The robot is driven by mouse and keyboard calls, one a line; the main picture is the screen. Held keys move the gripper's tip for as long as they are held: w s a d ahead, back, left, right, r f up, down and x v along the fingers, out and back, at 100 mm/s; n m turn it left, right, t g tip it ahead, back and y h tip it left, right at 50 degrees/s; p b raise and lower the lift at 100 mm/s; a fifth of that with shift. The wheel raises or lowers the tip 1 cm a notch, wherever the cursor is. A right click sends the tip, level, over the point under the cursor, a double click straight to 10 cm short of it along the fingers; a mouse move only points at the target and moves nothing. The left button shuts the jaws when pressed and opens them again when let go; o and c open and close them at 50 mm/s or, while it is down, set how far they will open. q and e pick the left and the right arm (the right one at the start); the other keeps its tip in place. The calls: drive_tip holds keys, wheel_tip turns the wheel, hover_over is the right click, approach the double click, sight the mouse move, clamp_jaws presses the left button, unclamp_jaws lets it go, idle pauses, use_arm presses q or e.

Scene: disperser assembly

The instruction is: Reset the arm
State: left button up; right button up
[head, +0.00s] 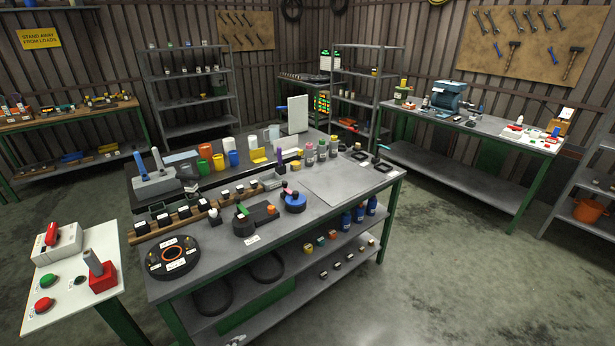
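Neither of my grippers nor my arms shows in the head view, so their pose is hidden. The grey workbench (337,187) with green legs stands in the middle. On its front left lies a round black disc (158,257) with an orange ring in its centre. To the right of it are a dark block with a green part (243,226) and a round blue-topped piece (295,203). A wooden strip (185,216) with several small dark blocks runs along the left. Several cups and jars stand toward the back, including an orange cup (218,162).
A white side table (62,312) with a red handle, green and red buttons and a red-based lever stands at front left. Blue bottles (346,220) are on the bench's lower shelf. Another bench (470,124) stands at back right. The floor (440,270) at right is clear.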

use_arm(q)
drive_tip(key=s+f+n+g+y, duration=0.1)
drive_tip(key=s+f+n+g, duration=0.2)
drive_tip(key=s, duration=1.1)
drive_tip(key=s+a+f+n+g+y, duration=0.1)
drive_tip(key=s+f+n, duration=0.4)
drive_tip(key=s+f, duration=0.5)
drive_tip(key=s+a+f+n+g+y, duration=0.1)
drive_tip(key=s+f+n+g, duration=0.4)
drive_tip(key=s, duration=1.4)
drive_tip(key=shift+a+f+g+y, duration=0.2)
drive_tip(key=shift+f+g+y, duration=0.2)
drive_tip(key=shift+f+y, duration=0.4)
